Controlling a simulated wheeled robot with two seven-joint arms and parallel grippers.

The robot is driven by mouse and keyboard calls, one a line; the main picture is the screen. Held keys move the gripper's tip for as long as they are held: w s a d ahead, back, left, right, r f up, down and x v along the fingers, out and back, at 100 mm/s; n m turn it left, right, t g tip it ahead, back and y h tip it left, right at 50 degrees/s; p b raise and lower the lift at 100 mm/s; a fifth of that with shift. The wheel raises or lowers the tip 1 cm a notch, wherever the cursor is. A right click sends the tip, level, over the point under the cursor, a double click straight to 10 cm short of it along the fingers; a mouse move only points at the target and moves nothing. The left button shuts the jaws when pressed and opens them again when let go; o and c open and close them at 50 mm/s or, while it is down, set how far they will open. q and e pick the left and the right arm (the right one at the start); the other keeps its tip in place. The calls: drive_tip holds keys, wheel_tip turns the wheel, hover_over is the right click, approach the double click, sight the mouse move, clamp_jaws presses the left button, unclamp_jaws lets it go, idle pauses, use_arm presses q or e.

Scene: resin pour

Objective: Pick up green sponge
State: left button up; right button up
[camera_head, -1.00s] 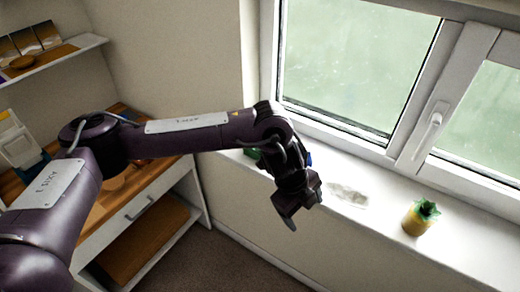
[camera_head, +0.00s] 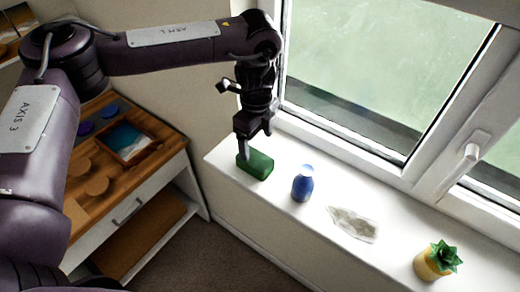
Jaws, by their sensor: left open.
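The green sponge (camera_head: 258,166) lies on the left end of the white windowsill (camera_head: 395,228). My left gripper (camera_head: 247,150) points down at the sponge's left part from above. Its jaws are open, and one finger reaches down to or in front of the sponge's left end. I cannot tell whether the finger touches it. The other finger is hard to make out. My right gripper is not in view.
A blue bottle (camera_head: 303,184) stands on the sill just right of the sponge. A wooden-topped desk (camera_head: 150,127) stands at the left; the window is behind.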

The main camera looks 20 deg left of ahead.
sight(255, 158)
use_arm(q)
drive_tip(key=shift+s+f, duration=0.2)
drive_tip(key=shift+f, duration=0.25)
drive_tip(key=shift+s+f, duration=0.55)
drive_tip(key=shift+f, duration=0.35)
wheel_tip(255, 158, down, 2)
drive_tip(key=shift+w+a+f+p, duration=0.15)
drive_tip(key=shift+f+p, duration=0.1)
drive_tip(key=shift+p, duration=0.15)
drive_tip(key=shift+w+f, duration=0.1)
drive_tip(key=shift+f, duration=0.95)
drive_tip(key=c, duration=1)
drive_tip(key=shift+c, duration=0.2)
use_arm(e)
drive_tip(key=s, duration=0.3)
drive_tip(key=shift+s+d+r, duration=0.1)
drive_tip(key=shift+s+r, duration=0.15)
use_arm(q)
drive_tip(key=shift+r, duration=0.1)
